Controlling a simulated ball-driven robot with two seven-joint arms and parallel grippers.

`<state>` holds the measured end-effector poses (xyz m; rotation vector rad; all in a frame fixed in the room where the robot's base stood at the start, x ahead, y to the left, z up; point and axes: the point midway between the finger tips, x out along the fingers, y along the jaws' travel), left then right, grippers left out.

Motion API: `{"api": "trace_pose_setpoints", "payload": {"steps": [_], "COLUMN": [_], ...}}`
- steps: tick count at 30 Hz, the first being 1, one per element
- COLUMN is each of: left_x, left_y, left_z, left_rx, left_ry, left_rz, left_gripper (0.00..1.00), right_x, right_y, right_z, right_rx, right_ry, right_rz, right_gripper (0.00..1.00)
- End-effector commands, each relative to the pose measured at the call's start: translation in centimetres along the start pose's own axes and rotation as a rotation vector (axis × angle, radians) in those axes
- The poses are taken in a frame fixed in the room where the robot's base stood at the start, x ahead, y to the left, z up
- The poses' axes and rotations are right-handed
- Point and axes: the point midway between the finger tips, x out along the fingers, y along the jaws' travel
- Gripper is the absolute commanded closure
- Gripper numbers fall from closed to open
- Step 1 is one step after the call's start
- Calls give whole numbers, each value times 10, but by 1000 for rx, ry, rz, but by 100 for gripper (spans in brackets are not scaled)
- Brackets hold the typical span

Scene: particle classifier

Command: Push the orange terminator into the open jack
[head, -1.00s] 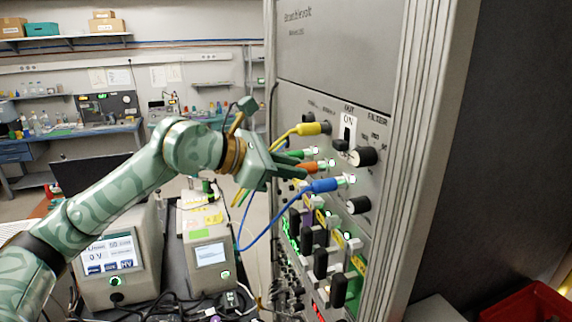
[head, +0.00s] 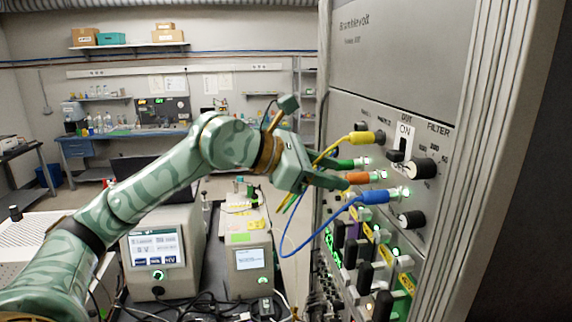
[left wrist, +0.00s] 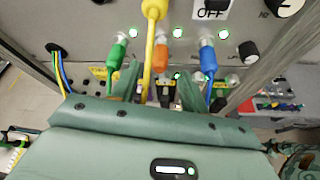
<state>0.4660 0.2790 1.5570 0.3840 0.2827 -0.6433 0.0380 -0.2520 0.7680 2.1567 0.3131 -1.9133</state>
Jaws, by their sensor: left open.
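The orange terminator (head: 358,178) sits at the instrument's front panel, between the green plug (head: 343,164) and the blue plug (head: 375,197). Its metal end meets the panel jack (head: 379,176); I cannot tell how deep it sits. In the left wrist view the orange terminator (left wrist: 161,58) shows between my fingers, partly hidden by the yellow cable. My left gripper (head: 335,181) is open, its fingertips just in front of and close to the terminator. In the left wrist view its fingers (left wrist: 160,85) stand apart. My right gripper is in neither view.
A yellow plug (head: 367,138) and its cable hang just above the fingers, and a blue cable (head: 300,246) loops below. Bench instruments (head: 160,250) stand below my arm.

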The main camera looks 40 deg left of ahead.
Motion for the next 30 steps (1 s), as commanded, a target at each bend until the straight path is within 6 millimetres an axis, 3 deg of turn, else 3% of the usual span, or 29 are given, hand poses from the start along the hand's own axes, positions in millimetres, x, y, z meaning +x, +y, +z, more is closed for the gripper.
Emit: {"api": "trace_pose_setpoints", "payload": {"steps": [1,9,15,21,30], "left_x": [-10,-81,-115,-130,-132], "left_y": [0,-1,0,0,0], "left_z": [-8,-10,-5,-1,0], "left_rx": [2,2,0,2,1], "left_ry": [4,4,1,0,-1], "left_rz": [7,7,5,1,0], "left_gripper": [55,55,55,55,55], "right_x": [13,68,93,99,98], "right_y": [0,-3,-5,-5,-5], "right_z": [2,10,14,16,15], "right_rx": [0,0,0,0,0], "right_ry": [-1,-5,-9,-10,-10], "right_rz": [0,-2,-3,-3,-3], "right_gripper": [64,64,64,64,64]}}
